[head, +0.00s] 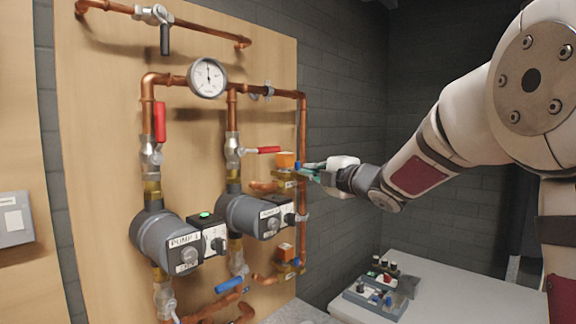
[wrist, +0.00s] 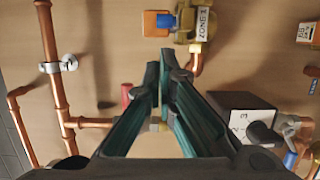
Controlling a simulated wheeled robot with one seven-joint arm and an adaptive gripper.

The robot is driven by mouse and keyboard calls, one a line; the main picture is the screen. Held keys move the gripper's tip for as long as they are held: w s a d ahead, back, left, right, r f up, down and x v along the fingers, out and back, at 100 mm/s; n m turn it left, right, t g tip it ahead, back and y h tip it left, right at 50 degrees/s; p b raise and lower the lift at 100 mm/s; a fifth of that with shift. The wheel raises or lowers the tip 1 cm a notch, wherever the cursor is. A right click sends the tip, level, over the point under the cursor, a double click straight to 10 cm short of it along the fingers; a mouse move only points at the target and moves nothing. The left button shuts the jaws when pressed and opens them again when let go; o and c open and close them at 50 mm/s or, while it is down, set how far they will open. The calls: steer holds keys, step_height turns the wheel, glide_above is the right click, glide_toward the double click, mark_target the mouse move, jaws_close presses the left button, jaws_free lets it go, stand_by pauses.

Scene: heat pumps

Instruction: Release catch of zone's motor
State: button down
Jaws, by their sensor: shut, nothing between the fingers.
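The upper zone motor (head: 286,160) is an orange block on a brass valve (head: 284,180), by the right-hand riser. In the wrist view, an orange motor (wrist: 149,24) with a blue catch (wrist: 167,21) sits beside a brass valve labelled ZONE 1 (wrist: 203,22). My gripper (head: 302,168) is shut and empty, with its tips close to the upper motor; whether they touch it I cannot tell. In the wrist view, the tips of my gripper (wrist: 165,68) show below the blue catch. A lower orange motor (head: 286,252) with a blue part (head: 296,262) sits further down.
Two pumps, PUMP 1 (head: 165,242) and another (head: 245,215), stand left of the motors, among copper pipes and red-handled valves (head: 160,122). A gauge (head: 207,77) is above. A table (head: 440,300) with a parts tray (head: 375,300) stands at lower right.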

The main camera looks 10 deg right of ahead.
steer(key=p, duration=0.1)
glide_toward(281, 163)
steer(key=x, duration=0.5)
stand_by(0.4)
